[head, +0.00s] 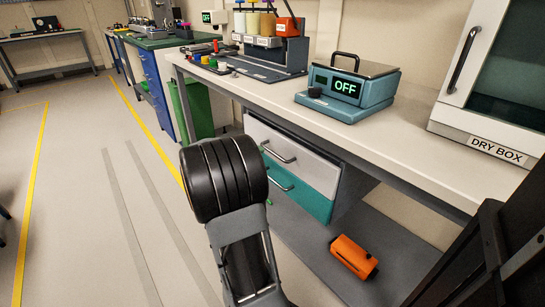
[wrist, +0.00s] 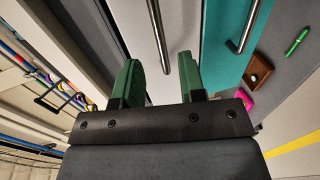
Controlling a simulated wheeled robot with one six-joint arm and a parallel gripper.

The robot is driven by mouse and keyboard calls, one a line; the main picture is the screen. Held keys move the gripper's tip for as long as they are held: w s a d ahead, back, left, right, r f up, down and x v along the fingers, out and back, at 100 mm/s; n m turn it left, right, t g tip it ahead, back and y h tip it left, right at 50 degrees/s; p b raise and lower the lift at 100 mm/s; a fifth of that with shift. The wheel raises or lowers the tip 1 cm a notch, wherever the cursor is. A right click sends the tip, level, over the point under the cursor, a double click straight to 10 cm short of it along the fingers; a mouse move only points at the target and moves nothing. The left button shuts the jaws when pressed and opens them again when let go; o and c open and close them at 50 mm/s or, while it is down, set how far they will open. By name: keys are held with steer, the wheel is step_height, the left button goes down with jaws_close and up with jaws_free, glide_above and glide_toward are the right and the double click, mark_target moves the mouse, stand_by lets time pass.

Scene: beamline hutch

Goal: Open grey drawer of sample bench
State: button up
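The grey drawer (head: 305,152) is the upper front of the unit under the sample bench (head: 400,123); it looks shut. Its bar handle (head: 279,153) faces the aisle. In the wrist view the grey drawer (wrist: 183,25) shows with its handle (wrist: 158,35) running down between the fingertips. My gripper (wrist: 161,80) has green fingers set apart, one on each side of the handle's line, with a gap to it; I cannot see contact. In the head view my black arm link hides the gripper.
A teal drawer (head: 310,194) with its own handle (wrist: 247,30) sits just below. An orange object (head: 353,257) lies on the lower grey surface. A green pen (wrist: 298,42), a brown box (wrist: 260,67) and a pink item (wrist: 240,97) lie beyond. The aisle floor (head: 90,220) is clear.

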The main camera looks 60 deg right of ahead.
mark_target(273, 152)
steer(key=b+x, duration=0.1)
steer(key=x, duration=0.6)
steer(key=shift+c, duration=0.2)
jaws_close()
stand_by(0.4)
